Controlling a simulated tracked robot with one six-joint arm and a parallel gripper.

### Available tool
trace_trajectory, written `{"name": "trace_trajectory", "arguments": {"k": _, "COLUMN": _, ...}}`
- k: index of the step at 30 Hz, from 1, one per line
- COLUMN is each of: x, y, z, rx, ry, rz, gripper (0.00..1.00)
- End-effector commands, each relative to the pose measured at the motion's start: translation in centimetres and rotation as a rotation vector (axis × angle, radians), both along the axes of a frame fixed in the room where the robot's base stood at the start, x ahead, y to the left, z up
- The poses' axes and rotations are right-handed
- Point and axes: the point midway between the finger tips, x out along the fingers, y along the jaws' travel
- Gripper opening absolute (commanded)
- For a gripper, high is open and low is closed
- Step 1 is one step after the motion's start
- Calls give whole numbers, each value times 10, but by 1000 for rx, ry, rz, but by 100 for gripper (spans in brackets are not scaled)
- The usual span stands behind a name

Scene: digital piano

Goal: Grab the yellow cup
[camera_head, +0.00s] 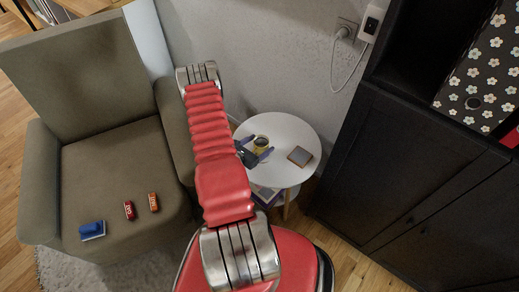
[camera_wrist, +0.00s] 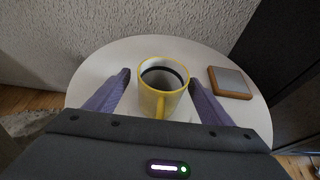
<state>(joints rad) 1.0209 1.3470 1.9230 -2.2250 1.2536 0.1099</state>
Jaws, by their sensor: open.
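The yellow cup (camera_wrist: 150,98) stands upright on a small round white table (camera_wrist: 110,60) in the wrist view. It has a yellow rim and handle, and the handle faces my gripper. Its inside looks grey with a dark band or dark contents. My gripper (camera_wrist: 162,82) is open, with one purple finger on each side of the cup. A gap shows between the cup and the left finger; the right finger is closer, and I cannot tell if it touches. In the head view the cup (camera_head: 261,144) is small, beside my gripper (camera_head: 255,154) at the table's left part.
A square wood-edged coaster (camera_head: 300,156) lies on the table, right of the cup. A dark cabinet (camera_head: 415,165) stands at the right. An olive armchair (camera_head: 110,150) at the left holds two small cans and a blue object. The wall is behind the table.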

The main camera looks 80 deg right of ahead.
Motion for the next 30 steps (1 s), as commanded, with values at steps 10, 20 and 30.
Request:
{"name": "trace_trajectory", "arguments": {"k": 10, "x": -1, "y": -2, "z": -1, "rx": 0, "ry": 0, "rz": 1, "gripper": 75}}
{"name": "trace_trajectory", "arguments": {"k": 20, "x": -1, "y": -2, "z": -1, "rx": -1, "ry": 0, "rz": 1, "gripper": 69}}
{"name": "trace_trajectory", "arguments": {"k": 30, "x": -1, "y": -2, "z": -1, "rx": -1, "ry": 0, "rz": 1, "gripper": 45}}
